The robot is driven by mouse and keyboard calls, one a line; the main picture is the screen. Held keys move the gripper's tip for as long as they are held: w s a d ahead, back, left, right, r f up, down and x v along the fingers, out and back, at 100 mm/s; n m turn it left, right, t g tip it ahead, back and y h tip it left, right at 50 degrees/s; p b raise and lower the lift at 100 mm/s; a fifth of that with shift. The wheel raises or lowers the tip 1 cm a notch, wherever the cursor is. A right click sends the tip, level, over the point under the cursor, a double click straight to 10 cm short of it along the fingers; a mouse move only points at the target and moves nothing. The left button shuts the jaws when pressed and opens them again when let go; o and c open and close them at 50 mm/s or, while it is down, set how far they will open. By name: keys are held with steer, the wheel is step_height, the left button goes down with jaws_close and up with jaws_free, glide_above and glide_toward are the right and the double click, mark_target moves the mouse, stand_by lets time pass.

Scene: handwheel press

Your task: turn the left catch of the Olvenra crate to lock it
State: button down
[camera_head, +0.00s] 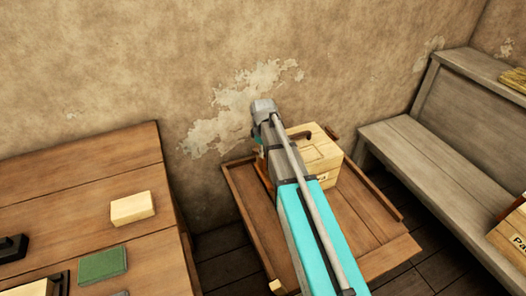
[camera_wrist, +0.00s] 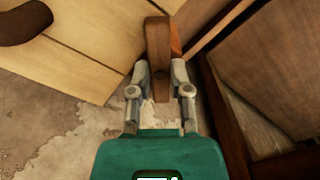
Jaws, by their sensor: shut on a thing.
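A pale wooden crate (camera_head: 322,152) stands on a brown tray-like wooden stand behind my arm. Its label is almost wholly hidden, so I cannot read its name. A dark handle (camera_wrist: 22,20) lies on its lid (camera_wrist: 75,45). A brown wooden catch (camera_wrist: 158,45) sits at the crate's edge in the wrist view. My gripper (camera_wrist: 160,78) is shut on this catch, one grey finger on each side. A dark catch (camera_head: 333,132) shows at the crate's right side.
The stand (camera_head: 385,250) has raised side edges. The plastered wall (camera_head: 150,70) is close behind it. A wooden table (camera_head: 60,180) at left holds a pale block (camera_head: 132,208) and a green block (camera_head: 103,264). A grey bench (camera_head: 430,170) stands at right.

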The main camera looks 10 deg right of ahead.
steer(key=n, duration=0.4)
steer(key=shift+n, duration=0.3)
steer(key=n, duration=0.5)
stand_by(0.4)
steer(key=c, duration=0.6)
jaws_free()
steer(key=shift+o, duration=0.2)
